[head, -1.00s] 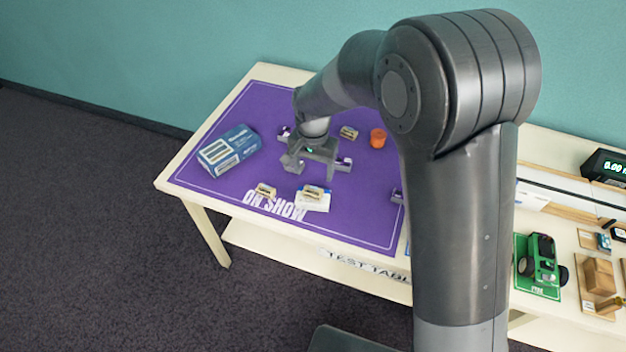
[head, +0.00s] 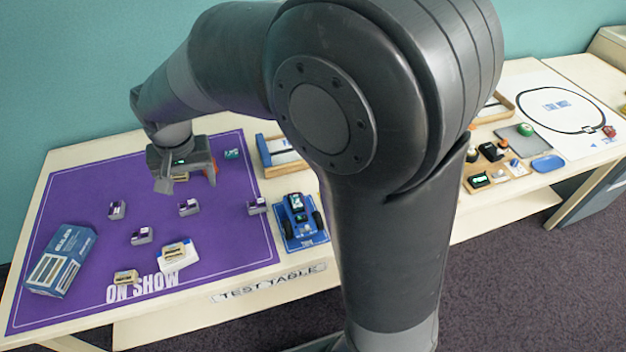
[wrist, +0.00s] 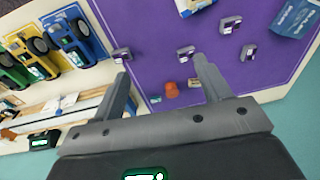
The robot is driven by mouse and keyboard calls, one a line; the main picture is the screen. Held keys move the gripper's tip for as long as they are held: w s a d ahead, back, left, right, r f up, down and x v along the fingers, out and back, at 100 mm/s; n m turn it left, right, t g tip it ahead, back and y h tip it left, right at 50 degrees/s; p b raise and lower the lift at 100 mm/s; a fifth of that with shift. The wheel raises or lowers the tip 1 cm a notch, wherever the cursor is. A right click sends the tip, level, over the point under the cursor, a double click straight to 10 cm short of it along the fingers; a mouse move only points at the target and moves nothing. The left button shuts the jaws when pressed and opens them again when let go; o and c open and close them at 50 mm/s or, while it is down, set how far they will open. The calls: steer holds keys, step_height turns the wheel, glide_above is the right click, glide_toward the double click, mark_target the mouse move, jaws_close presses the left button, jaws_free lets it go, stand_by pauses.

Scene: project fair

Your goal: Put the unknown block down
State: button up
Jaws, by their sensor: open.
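My gripper (head: 184,182) is open above the far part of the purple mat (head: 85,190). In the wrist view its fingers (wrist: 160,72) are spread wide with nothing held between them. Several small grey-and-purple blocks stand apart on the mat, one nearest below the gripper (head: 188,207), others to its left (head: 117,210), in front (head: 142,236) and at the right edge (head: 257,206). I cannot tell which block is the unknown one.
A blue box (head: 60,262) lies at the mat's left. A blue toy car (head: 297,212) is right of the mat. Bare mat lies between the blocks.

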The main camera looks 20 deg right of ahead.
steer(key=s+d+r+t, duration=0.1)
steer(key=s+d+r, duration=0.25)
steer(key=d, duration=0.35)
steer(key=s+d+r+t, duration=0.1)
steer(key=s+d+r, duration=0.2)
steer(key=d+r, duration=0.35)
steer(key=s+d+t, duration=0.2)
steer(key=s+d, duration=0.8)
steer(key=shift+s+f+h, duration=0.25)
steer(key=shift+f+h, duration=0.05)
steer(key=shift+f, duration=0.1)
